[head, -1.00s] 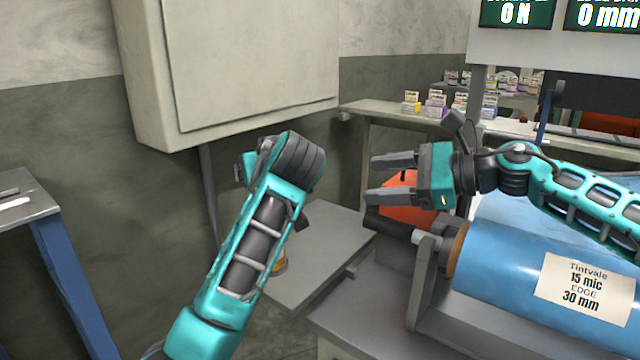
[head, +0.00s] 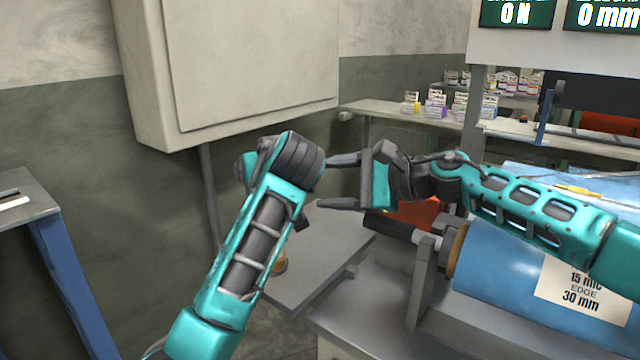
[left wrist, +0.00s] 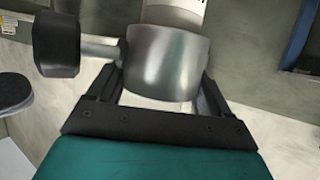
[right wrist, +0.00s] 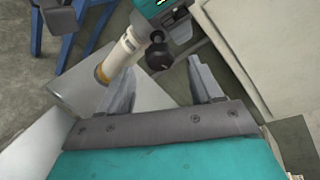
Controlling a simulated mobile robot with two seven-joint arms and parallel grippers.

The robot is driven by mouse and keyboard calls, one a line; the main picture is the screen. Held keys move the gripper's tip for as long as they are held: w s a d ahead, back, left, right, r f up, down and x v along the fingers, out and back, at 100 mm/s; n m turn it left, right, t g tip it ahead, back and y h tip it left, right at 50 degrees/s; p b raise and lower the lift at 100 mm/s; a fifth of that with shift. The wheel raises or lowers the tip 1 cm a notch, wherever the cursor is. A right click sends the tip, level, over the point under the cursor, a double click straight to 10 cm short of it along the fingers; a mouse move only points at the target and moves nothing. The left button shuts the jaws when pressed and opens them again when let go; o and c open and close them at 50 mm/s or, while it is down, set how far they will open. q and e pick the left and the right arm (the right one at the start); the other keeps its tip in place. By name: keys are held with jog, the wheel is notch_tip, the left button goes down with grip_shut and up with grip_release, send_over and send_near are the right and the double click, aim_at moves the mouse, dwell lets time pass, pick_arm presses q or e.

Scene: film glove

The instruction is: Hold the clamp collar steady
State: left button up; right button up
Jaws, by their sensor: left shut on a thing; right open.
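The clamp collar (left wrist: 168,65) is a grey metal ring in the left wrist view, with a black knob (left wrist: 56,44) on a short shaft at its left. My left gripper (left wrist: 160,84) is shut on it, one finger on each side. In the head view my left arm hides the collar and these fingers. The right wrist view shows a pale upright tube (right wrist: 122,55) with a yellowish lower end, and the black knob (right wrist: 159,57) beside it. My right gripper (head: 333,182) is open and empty, its fingers pointing left toward the left wrist, apart from the knob.
A grey platform (head: 315,265) lies below the left arm. A blue film roll (head: 490,265) rests in a grey stand (head: 424,285) at right, under my right arm. A large wall cabinet (head: 250,60) is behind. A shelf (head: 395,108) carries several small boxes.

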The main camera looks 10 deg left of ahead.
jog(key=x, duration=0.3)
jog(key=c, duration=1.1)
jog(key=shift+o, duration=0.2)
jog(key=shift+w+r+m+g+h, duration=0.1)
jog(key=shift+m+g+h, duration=0.15)
jog(key=shift+m+g, duration=0.85)
jog(key=shift+w+r+m+g+h, duration=0.1)
jog(key=shift+m+g+h, duration=0.3)
jog(key=shift+m, duration=1.2)
jog(key=shift+d+g, duration=0.1)
jog(key=shift+g, duration=0.2)
